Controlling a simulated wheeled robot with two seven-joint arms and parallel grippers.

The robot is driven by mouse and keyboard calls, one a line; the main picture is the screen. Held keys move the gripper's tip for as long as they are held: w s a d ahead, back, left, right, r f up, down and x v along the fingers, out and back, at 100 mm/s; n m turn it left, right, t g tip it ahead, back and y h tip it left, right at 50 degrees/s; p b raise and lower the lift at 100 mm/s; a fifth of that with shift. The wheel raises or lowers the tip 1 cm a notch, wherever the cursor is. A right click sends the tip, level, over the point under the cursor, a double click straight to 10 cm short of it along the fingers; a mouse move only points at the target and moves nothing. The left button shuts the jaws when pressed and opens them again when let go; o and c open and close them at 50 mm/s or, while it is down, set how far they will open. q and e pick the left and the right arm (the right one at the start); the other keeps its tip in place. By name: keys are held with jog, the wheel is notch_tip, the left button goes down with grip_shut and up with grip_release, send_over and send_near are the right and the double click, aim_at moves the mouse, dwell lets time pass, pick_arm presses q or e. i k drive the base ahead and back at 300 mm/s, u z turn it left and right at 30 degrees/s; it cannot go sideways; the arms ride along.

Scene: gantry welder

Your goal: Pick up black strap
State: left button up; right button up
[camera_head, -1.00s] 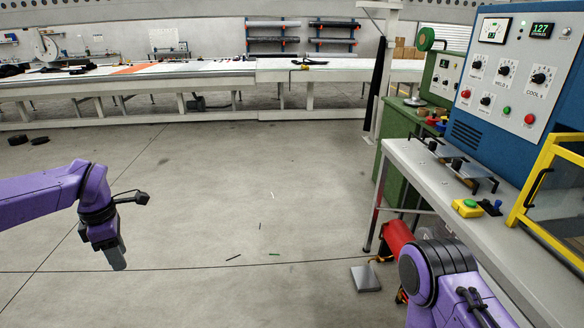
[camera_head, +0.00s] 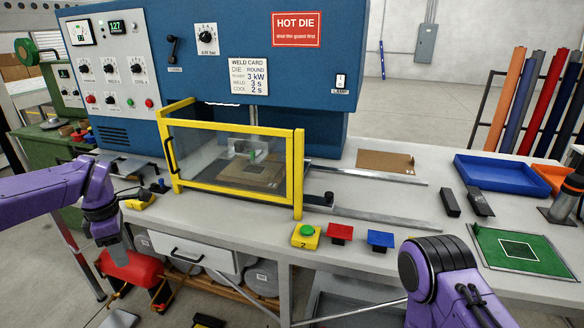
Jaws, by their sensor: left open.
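I cannot clearly make out a black strap in the head view now. Two small dark bar-like pieces lie on the bench right of the guard: one dark piece (camera_head: 450,203) and a second dark piece (camera_head: 480,203); whether either is the strap I cannot tell. My left gripper (camera_head: 114,256) hangs downward at the left, in front of the bench edge, open and empty. My right arm shows at the lower right, but its gripper is out of view.
The blue welder (camera_head: 225,60) with its yellow-framed guard (camera_head: 240,195) stands on the grey bench (camera_head: 400,225). A blue tray (camera_head: 505,178) and green mat (camera_head: 521,250) are at right.

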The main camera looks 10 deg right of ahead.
aim_at(482, 204)
jog(key=z, duration=2.05)
jog(key=i, duration=1.65)
